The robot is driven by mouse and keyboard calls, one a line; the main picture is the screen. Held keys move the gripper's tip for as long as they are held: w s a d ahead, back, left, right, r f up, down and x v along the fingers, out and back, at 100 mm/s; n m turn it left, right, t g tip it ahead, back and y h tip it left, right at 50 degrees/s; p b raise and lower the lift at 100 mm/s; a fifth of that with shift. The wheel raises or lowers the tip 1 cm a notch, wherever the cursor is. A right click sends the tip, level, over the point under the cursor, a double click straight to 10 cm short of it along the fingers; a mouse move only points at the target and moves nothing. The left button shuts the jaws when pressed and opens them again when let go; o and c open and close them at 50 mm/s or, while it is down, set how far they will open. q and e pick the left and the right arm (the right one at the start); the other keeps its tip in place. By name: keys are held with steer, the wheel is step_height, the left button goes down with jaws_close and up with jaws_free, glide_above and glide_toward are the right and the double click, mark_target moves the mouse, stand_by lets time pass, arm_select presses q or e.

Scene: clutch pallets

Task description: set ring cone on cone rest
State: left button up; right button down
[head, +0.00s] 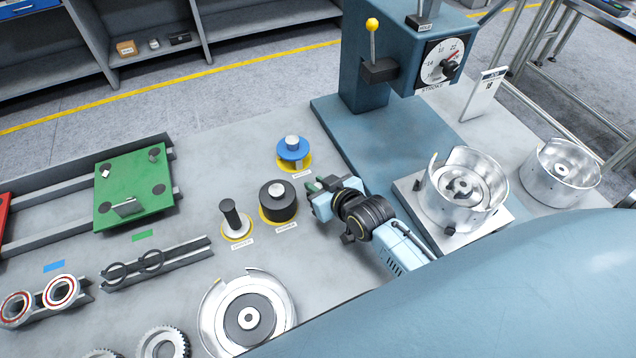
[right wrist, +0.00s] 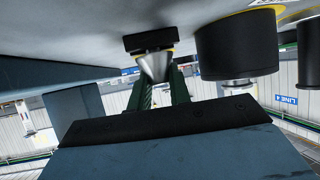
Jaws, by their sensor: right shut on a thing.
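My right gripper (head: 316,187) is low over the bench, just right of the black cylinder. It also shows in the right wrist view (right wrist: 160,88), with its green fingers shut on the ring cone (right wrist: 155,67), a silver tapered piece. A flat black part with a thin yellow edge (right wrist: 150,42) is at the cone's wide end, close to the bench surface. I cannot tell whether this black part belongs to the cone or is the cone rest. In the head view the cone is hidden by the gripper. My left gripper is not in view.
A black cylinder (head: 277,204), a blue disc piece (head: 292,149) and a black-handled tool (head: 232,216) stand on yellow-ringed spots nearby. The blue press (head: 400,125) is behind, right. A silver housing (head: 465,190) sits on a plate at right. A round clutch part (head: 247,318) lies in front.

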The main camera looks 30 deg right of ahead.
steer(key=shift+p, duration=0.35)
stand_by(0.5)
steer(key=shift+f, duration=0.25)
stand_by(0.3)
steer(key=c, duration=1.2)
jaws_free()
step_height(320, 180, up, 9)
steer(key=p, duration=1)
